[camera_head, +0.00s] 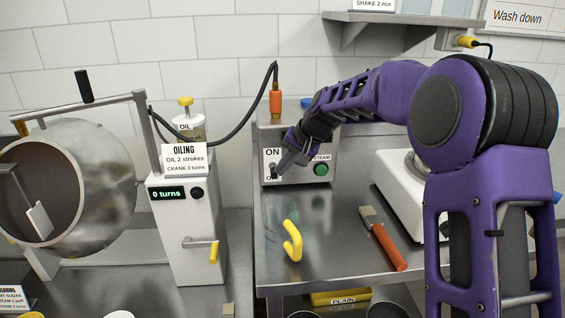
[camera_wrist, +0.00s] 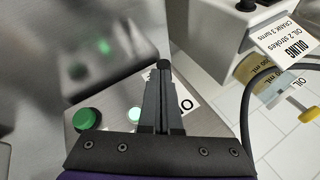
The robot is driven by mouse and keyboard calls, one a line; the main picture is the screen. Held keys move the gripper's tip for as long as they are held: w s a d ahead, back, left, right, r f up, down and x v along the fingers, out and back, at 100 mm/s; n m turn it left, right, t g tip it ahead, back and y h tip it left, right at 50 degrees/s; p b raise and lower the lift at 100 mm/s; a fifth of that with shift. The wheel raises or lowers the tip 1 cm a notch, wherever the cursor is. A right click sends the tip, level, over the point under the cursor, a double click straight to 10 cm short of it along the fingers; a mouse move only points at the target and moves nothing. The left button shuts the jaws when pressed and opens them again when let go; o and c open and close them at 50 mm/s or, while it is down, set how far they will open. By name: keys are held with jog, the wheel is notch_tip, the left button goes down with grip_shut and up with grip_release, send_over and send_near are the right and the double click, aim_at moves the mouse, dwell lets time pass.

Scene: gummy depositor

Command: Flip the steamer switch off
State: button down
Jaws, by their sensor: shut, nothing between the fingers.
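The steamer box (camera_head: 330,150) is a grey metal unit at the back of the steel table. Its front has an ON/OFF label (camera_head: 270,155), a STEAM label and a green button (camera_head: 321,170). My gripper (camera_head: 276,172) is at the ON/OFF label, near the OFF end.
An oiling machine (camera_head: 185,230) with a crank stands at left beside a metal drum (camera_head: 100,185). A white appliance (camera_head: 405,185) stands at right.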

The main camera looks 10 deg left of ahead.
jog(key=shift+s+f, duration=0.2)
jog(key=shift+f, duration=0.25)
jog(key=shift+r, duration=0.1)
jog(key=shift+r+p, duration=0.65)
jog(key=shift+r, duration=0.1)
jog(key=s+d+r+p, duration=0.1)
jog(key=s+d+r, duration=0.4)
jog(key=s+d, duration=0.3)
jog(key=shift+s+d+r, duration=0.15)
jog(key=shift+s+d, duration=0.05)
jog(key=shift+d, duration=0.1)
